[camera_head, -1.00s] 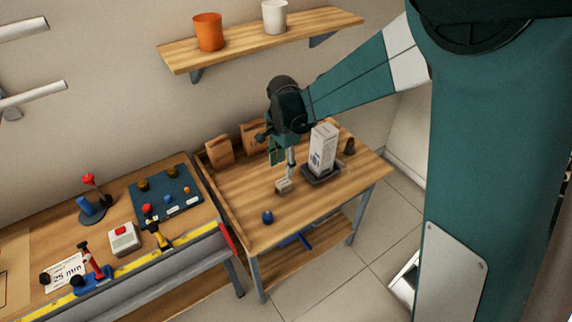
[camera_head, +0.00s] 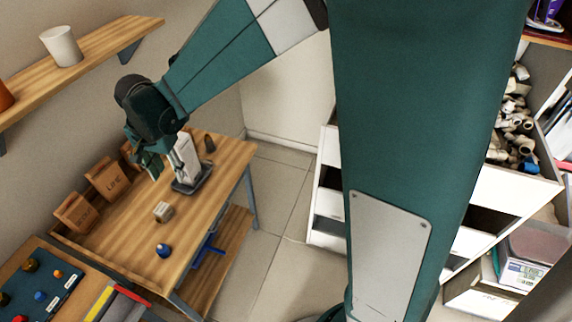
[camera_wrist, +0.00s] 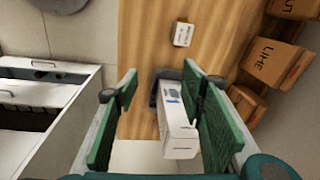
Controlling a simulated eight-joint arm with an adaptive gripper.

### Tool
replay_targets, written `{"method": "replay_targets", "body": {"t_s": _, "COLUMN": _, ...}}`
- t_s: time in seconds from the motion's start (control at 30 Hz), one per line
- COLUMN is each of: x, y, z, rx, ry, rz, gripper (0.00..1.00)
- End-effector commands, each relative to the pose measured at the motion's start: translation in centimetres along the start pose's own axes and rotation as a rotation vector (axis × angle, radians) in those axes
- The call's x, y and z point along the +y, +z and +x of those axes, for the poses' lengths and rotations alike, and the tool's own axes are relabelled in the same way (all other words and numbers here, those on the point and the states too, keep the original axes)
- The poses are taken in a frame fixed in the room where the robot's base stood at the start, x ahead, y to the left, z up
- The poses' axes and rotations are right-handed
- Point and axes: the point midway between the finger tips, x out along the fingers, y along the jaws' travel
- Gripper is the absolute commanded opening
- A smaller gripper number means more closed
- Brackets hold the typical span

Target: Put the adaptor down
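My gripper (camera_wrist: 158,110) is open, with its two green finger pads wide apart and nothing visibly held between them. In the head view my gripper (camera_head: 150,165) hangs over the wooden table (camera_head: 205,215), just left of a tall white box (camera_head: 187,160). The white box (camera_wrist: 177,128) stands on a dark tray (camera_wrist: 157,88) and shows between the pads, below them. A small blue fitting (camera_head: 163,250) sits near the table's front, and a dark brown cone-shaped piece (camera_head: 210,144) at its back right. I cannot tell which piece is the adaptor.
A small pale block (camera_head: 163,211) lies on the table. Brown bags, one marked LIME (camera_wrist: 270,62), line the wall side. The front middle of the table is clear. A white drawer unit (camera_head: 328,195) stands to the right across open floor, with a bin of pipe fittings (camera_head: 515,125) beyond.

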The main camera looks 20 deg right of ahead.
Motion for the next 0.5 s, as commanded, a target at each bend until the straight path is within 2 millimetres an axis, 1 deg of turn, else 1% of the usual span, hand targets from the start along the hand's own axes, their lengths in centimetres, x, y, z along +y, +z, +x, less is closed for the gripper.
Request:
{"method": "replay_targets", "body": {"t_s": 0.03, "x": 1.0, "y": -0.3, "z": -0.9, "rx": 0.006, "ry": -0.009, "rz": -0.011, "gripper": 0.40}}
{"method": "replay_targets", "body": {"t_s": 0.1, "x": 2.1, "y": -0.8, "z": -2.0, "rx": 0.017, "ry": -0.023, "rz": -0.032, "gripper": 0.40}}
{"method": "replay_targets", "body": {"t_s": 0.5, "x": 8.9, "y": -2.7, "z": -7.4, "rx": 0.085, "ry": -0.089, "rz": -0.152, "gripper": 0.40}}
